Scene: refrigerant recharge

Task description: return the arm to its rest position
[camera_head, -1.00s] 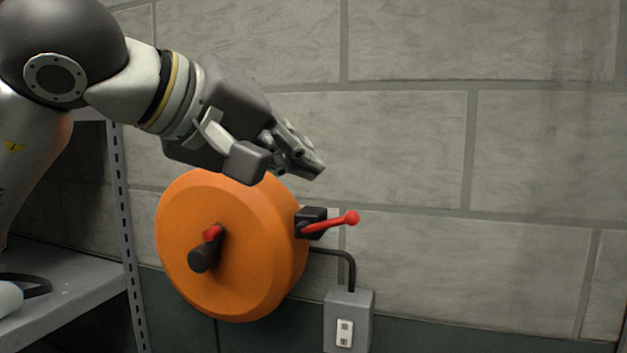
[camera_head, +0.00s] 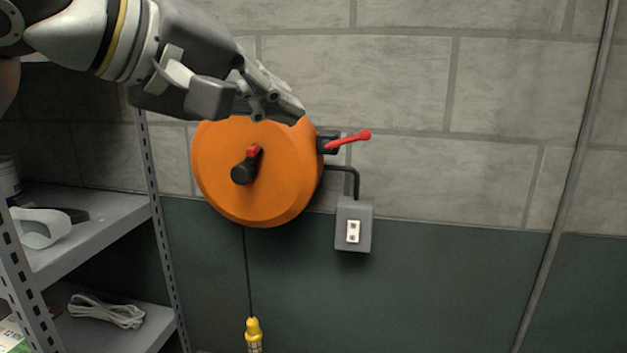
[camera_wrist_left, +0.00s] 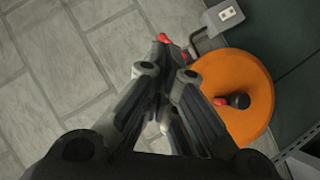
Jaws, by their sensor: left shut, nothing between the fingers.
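My left gripper (camera_head: 283,106) comes in from the upper left in the head view, in front of the top of an orange round reel (camera_head: 270,190) on the wall. Its fingers are shut and hold nothing. In the left wrist view, the shut fingers (camera_wrist_left: 165,85) point up the picture, with the orange reel (camera_wrist_left: 235,75) to their right. I cannot tell from the head view how far the fingers are from the reel. My right gripper is not in view.
A red-knobbed lever (camera_head: 350,139) sticks out at the reel's right side. A grey outlet box (camera_head: 353,226) is below it. A yellow plug end (camera_head: 254,335) hangs on a cord. Metal shelves (camera_head: 95,235) stand at the left. The wall to the right is clear.

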